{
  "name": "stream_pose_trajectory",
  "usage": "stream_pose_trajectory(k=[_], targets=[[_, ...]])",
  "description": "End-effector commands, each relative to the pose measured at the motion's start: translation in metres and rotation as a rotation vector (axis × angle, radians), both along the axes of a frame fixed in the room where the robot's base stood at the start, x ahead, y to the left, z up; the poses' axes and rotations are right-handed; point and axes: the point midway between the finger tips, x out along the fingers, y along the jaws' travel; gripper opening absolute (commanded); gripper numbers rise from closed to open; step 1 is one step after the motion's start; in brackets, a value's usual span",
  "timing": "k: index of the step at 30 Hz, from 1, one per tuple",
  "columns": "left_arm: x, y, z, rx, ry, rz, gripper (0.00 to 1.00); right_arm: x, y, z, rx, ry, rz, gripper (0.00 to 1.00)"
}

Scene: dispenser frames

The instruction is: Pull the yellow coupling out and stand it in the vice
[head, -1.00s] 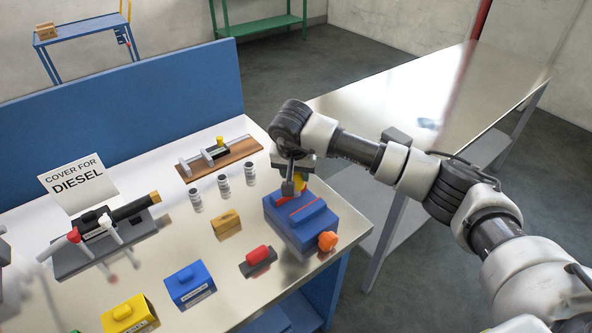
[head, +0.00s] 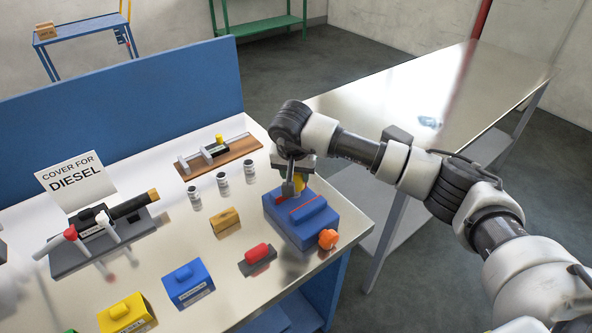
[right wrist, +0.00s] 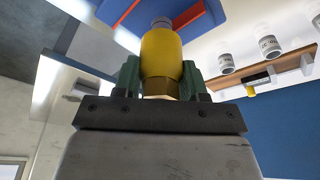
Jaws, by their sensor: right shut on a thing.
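The yellow coupling (right wrist: 162,55) is between the two green-padded fingers of my right gripper (right wrist: 160,82), which is shut on it. In the head view the coupling (head: 300,183) is mostly hidden behind my right gripper (head: 293,186). It is at the blue vice (head: 300,232), above or at the red-edged jaws; I cannot tell whether it touches them. In the right wrist view the vice (right wrist: 200,8) shows just beyond the coupling's grey end. The vice has an orange knob (head: 328,239) in front. My left gripper is not in view.
Several small jars (head: 223,184) stand left of the vice. A wooden board with a fixture (head: 228,158) lies behind them. A red-topped block (head: 257,253), blue box (head: 187,284) and yellow box (head: 127,314) stand in front. A dark fixture (head: 100,238) is at left, by a diesel sign (head: 75,182).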

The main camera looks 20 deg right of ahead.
Motion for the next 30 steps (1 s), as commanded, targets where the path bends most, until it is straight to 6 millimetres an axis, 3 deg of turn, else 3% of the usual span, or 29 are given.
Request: stream_pose_trajectory(k=[26,27,30], targets=[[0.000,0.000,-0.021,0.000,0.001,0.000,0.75,0.000,0.000,-0.023,0.000,0.000,0.000,0.09],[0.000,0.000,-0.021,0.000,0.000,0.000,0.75,0.000,0.000,-0.022,0.000,0.000,-0.001,0.45],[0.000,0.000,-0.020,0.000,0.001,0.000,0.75,0.000,0.000,-0.022,0.000,0.000,0.000,0.60]])
